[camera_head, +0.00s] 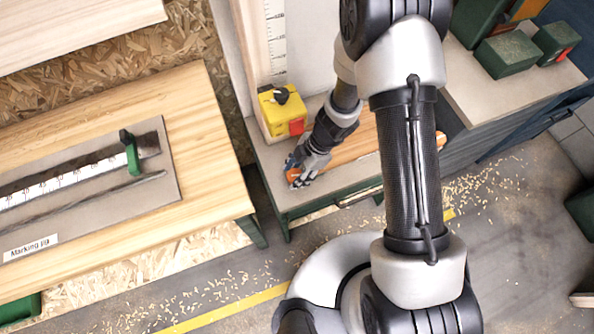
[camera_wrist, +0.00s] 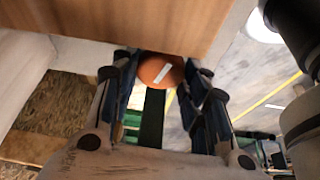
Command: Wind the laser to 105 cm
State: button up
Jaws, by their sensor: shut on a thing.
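A yellow box with a dark knob on top and a red patch (camera_head: 282,110), which looks like the laser unit, sits at the foot of a white upright scale (camera_head: 276,45). The scale's figures are too small to read surely. My gripper (camera_head: 300,172) is at the front left of the grey bench, below the yellow box in the picture, shut on an orange knob (camera_head: 293,175).
A wooden board (camera_head: 352,147) lies on the grey bench beside my gripper, partly behind my arm. Left stands a wooden table (camera_head: 205,150) with a marking jig plate (camera_head: 165,190) and a green clamp (camera_head: 131,152). Dark green boxes (camera_head: 507,53) stand at the back right.

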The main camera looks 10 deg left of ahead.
jog(key=c, duration=0.3)
jog(key=shift+s+m+t+y+b, duration=0.15)
jog(key=shift+m+t+b, duration=0.3)
jog(key=shift+m, duration=0.75)
jog(key=shift+w+m+t+y+b, duration=0.1)
jog(key=shift+m+t+y+b, duration=0.35)
jog(key=shift+m, duration=0.75)
jog(key=o, duration=1)
jog(key=shift+h, duration=0.3)
